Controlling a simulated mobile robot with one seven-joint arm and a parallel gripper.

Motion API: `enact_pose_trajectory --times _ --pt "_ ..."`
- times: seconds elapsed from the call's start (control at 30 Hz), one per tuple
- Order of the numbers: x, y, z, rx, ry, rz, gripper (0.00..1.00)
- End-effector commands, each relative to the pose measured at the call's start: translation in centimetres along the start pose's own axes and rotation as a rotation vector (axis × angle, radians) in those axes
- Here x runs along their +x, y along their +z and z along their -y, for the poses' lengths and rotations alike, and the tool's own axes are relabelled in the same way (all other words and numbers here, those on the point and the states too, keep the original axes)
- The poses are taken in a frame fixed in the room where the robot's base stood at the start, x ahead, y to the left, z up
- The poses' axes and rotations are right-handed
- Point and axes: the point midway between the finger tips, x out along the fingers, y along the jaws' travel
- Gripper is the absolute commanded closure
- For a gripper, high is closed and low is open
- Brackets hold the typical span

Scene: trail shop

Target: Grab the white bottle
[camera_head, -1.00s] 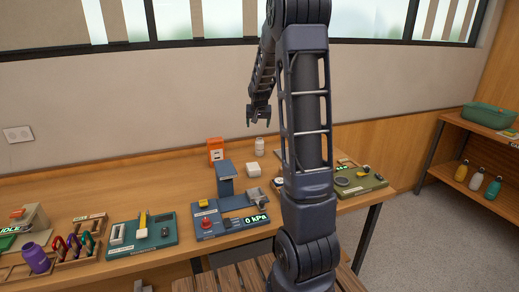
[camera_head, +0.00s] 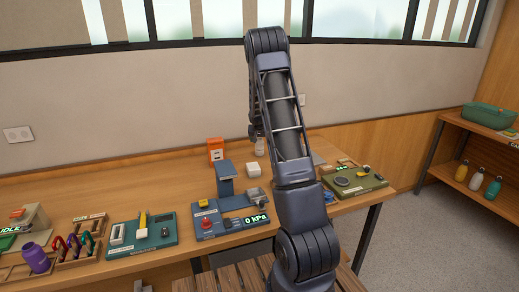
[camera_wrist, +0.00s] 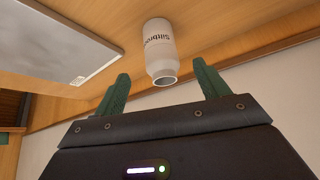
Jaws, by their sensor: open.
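The white bottle (camera_wrist: 159,45) stands on the wooden table, with dark lettering on its side. The wrist view shows it upside down, its open neck pointing toward my gripper. My gripper (camera_wrist: 161,75) is open, with one green finger on each side of the bottle's neck and a visible gap on both sides. I cannot tell whether the bottle is deep enough between the fingers to be enclosed. In the head view the bottle (camera_head: 260,149) shows at the back of the table, small and partly hidden by my gripper (camera_head: 258,136) and arm.
An orange box (camera_head: 216,150) and a white block (camera_head: 253,168) stand left of the bottle. A blue gauge station (camera_head: 232,222) is in front. A flat grey panel (camera_wrist: 65,42) lies near the bottle in the wrist view. The wall is close behind.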

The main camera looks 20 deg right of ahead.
Motion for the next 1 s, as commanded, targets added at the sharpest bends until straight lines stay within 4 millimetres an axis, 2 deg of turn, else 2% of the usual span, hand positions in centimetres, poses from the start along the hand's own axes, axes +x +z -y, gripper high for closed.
enact_pose_trajectory --times 0.13,0.43,0.73,1.0 --pt "2.1 0.0 0.1 -0.001 0.000 0.002 0.26" --pt "3.9 -0.1 0.0 -0.001 0.000 0.002 0.26" --pt "7.5 -0.5 0.1 -0.002 0.000 0.002 0.26" --pt "8.1 -0.6 0.2 -0.001 -0.001 0.000 0.26"
